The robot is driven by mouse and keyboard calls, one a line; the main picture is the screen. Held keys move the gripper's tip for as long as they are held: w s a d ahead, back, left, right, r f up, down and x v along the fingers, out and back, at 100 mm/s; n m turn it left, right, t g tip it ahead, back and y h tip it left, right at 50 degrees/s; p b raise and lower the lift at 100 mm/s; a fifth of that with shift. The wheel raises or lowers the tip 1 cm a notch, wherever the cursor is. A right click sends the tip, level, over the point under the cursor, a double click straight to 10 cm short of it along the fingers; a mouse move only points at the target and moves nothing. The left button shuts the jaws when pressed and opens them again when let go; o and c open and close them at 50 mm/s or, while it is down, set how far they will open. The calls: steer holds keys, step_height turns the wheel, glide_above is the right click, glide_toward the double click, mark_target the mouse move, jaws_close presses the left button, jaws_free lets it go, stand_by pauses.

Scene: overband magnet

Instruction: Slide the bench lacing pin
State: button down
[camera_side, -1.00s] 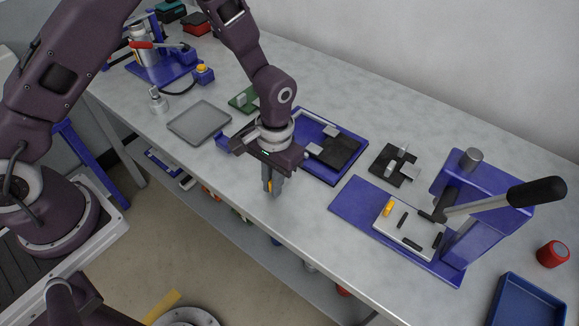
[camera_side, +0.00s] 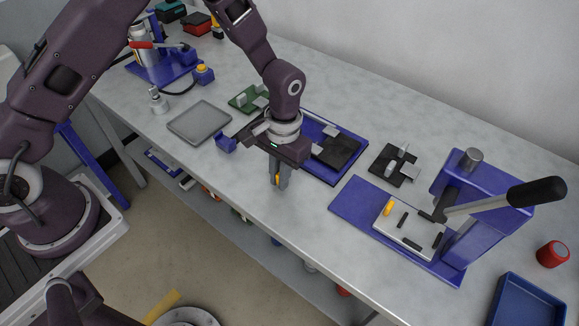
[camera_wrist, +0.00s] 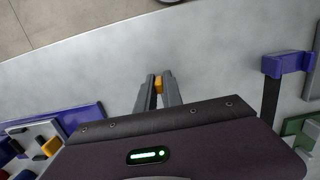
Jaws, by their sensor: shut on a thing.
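My gripper (camera_side: 279,180) is above the front part of the bench, pointing down. It is shut on a small orange piece (camera_wrist: 158,84), which shows between the fingertips in the wrist view. Most of that piece is hidden by the fingers, and I cannot tell for sure whether it is the lacing pin. To the right in the side view, a blue lever press (camera_side: 467,200) stands on a blue base (camera_side: 352,203). Its light plate (camera_side: 408,229) carries an orange tab (camera_side: 388,207) and several black bars. My gripper is left of this base and apart from it.
A blue board with a dark block (camera_side: 340,152) lies behind my gripper. A grey tray (camera_side: 199,122) and a blue block (camera_side: 226,144) are to the left. A black piece with grey posts (camera_side: 394,166), a red can (camera_side: 553,253) and a blue bin (camera_side: 527,302) are to the right.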

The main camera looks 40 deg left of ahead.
steer(key=shift+w, duration=2.95)
steer(key=c, duration=1.4)
jaws_free()
steer(key=shift+r, duration=0.1)
